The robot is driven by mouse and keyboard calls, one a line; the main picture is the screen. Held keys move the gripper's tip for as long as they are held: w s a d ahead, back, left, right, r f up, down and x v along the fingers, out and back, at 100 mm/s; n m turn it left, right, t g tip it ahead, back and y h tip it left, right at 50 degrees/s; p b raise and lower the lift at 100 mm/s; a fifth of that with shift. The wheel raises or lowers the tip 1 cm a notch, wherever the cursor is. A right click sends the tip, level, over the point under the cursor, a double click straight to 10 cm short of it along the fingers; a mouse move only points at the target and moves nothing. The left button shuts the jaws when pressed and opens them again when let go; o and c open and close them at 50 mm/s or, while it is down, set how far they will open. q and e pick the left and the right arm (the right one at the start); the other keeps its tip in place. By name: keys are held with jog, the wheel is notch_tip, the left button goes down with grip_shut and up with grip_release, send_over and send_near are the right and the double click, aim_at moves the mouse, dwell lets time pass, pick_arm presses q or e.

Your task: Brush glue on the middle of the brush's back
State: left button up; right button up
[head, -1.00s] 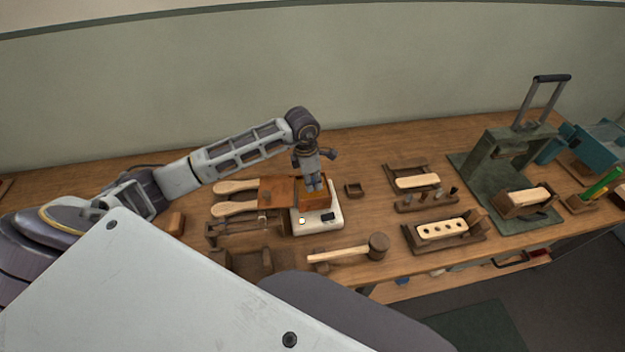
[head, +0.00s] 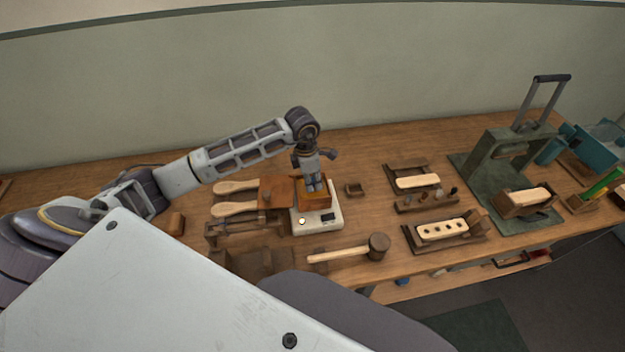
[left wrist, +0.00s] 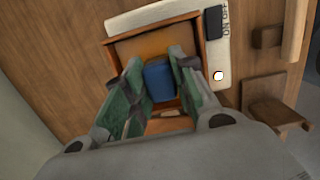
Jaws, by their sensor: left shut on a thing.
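My left gripper (head: 314,184) points down over a square brown glue pot (head: 325,201) on a white heater plate (head: 330,222). In the left wrist view its green fingers (left wrist: 160,88) are shut on a blue block-like handle (left wrist: 159,80), which I take for the glue brush. Its lower end is hidden in or above the pot, where amber glue (left wrist: 150,45) shows. A pale block with a row of holes (head: 443,230) sits in a dark wooden holder; a plain pale block (head: 418,181) lies behind it. I cannot tell which is the brush's back. My right gripper is out of view.
A mallet (head: 340,254) lies in front of the heater. Two pale paddle handles (head: 235,187) and a brown board (head: 275,190) lie to its left. A green press (head: 505,160) stands at the right.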

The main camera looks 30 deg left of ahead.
aim_at(313, 179)
pick_arm(q)
jog(key=shift+s+f, duration=0.15)
jog(key=shift+r+p, duration=1.65)
jog(key=shift+r, duration=2)
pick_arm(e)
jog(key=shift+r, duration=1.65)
pick_arm(q)
jog(key=shift+f, duration=0.1)
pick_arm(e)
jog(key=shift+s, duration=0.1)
